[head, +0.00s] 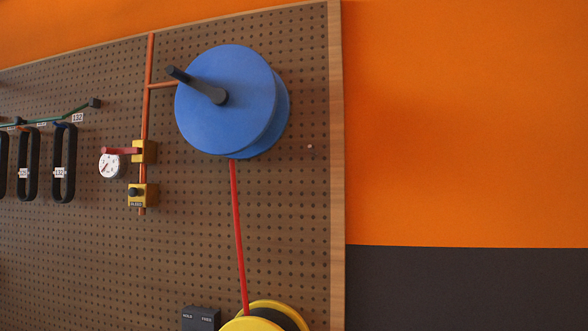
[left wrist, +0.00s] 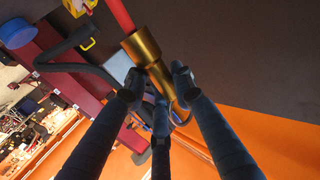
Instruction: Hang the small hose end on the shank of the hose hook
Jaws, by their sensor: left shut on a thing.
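The hose end is a brass fitting (left wrist: 142,46) on a red hose (left wrist: 120,14) in the left wrist view. My left gripper (left wrist: 157,86) is shut on it, with dark fingers on both sides and one between. A thin metal loop shows beside the fingers at the fitting's lower end. In the head view the red hose (head: 238,235) hangs from a blue reel (head: 225,100) with a dark handle, down toward a yellow round thing (head: 262,313) at the bottom edge. I cannot make out the hose hook for certain in either view. Neither gripper shows in the head view.
The pegboard (head: 285,215) carries a red pipe (head: 147,75), yellow valve blocks (head: 143,194), a round gauge (head: 111,165) and black loops (head: 64,165) on a green rail. A dark box (head: 200,318) sits low. A dark bent tube (left wrist: 78,72) lies left of the fitting.

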